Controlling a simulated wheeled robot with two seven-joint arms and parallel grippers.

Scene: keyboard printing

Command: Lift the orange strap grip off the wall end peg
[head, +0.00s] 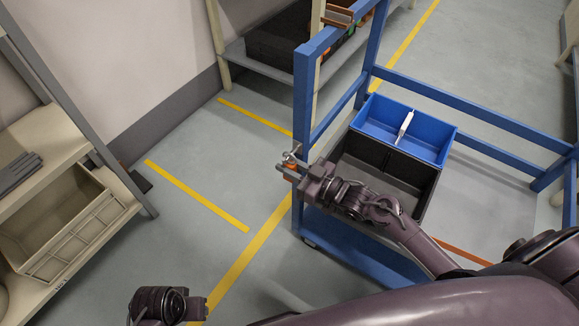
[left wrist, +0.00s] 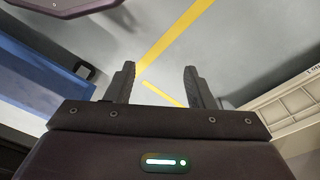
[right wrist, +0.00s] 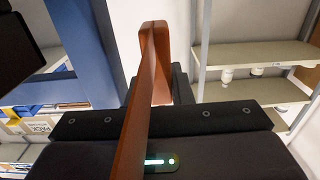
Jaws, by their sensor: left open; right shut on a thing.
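The orange strap grip (right wrist: 150,85) is a flat orange-brown loop. It runs up between the fingers of my right gripper (right wrist: 158,88) in the right wrist view and partly hides them. My left gripper (left wrist: 160,78) is open and empty over the floor.
The blue cart (head: 304,100) carries a blue bin (head: 425,130) with a white item and a dark bin (head: 375,160). A beige shelf (head: 60,150) stands at the left. A blue post (right wrist: 85,50) is close beside the right gripper. Floor between shelf and cart is clear.

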